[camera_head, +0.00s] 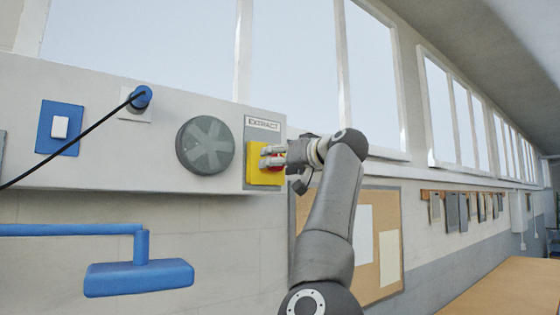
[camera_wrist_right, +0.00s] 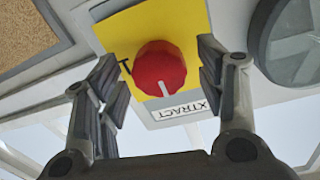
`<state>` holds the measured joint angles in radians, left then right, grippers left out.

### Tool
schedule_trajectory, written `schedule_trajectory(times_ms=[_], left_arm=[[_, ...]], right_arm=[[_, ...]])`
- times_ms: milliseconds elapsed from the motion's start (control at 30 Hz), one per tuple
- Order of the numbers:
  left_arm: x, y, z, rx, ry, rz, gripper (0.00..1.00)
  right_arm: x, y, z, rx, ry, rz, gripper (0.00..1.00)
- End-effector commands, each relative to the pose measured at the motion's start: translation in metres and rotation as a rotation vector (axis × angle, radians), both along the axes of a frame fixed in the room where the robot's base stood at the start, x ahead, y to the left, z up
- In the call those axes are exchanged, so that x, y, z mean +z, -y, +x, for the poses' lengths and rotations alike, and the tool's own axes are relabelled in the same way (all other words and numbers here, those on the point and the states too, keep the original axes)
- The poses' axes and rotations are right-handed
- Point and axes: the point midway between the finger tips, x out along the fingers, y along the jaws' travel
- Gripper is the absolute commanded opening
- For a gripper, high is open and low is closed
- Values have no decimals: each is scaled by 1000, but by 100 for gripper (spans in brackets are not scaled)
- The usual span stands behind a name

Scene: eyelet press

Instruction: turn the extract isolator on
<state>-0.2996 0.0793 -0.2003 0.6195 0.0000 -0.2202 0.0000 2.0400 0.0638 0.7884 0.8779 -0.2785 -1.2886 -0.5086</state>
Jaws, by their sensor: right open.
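The extract isolator is a red rotary knob (camera_wrist_right: 160,68) on a yellow plate (camera_wrist_right: 195,22), with an EXTRACT label beside it. In the head view the yellow plate (camera_head: 254,172) sits on the wall panel below the EXTRACT label (camera_head: 263,124), and the knob is mostly hidden by my fingers. The knob's white mark points towards the label. My right gripper (camera_head: 272,156) is open at the knob. In the right wrist view its fingers (camera_wrist_right: 163,76) stand on either side of the knob, with gaps visible. My left gripper is not in view.
A round grey vent (camera_head: 205,145) is close beside the plate. Further left are a blue plug (camera_head: 141,97) with a black cable and a blue-framed switch (camera_head: 60,128). A blue bar fixture (camera_head: 138,278) juts out below. A pinboard (camera_head: 376,238) hangs behind my right arm.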

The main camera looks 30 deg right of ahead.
Motion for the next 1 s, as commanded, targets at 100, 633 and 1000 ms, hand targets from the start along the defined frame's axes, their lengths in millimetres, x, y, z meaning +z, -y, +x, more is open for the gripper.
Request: schedule_trajectory(times_ms=[100,633,1000], left_arm=[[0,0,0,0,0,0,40],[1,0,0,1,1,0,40],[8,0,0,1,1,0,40]], right_arm=[[0,0,0,0,0,0,53],[0,0,0,0,-2,22,17],[2,1,0,-1,-18,234,17]])
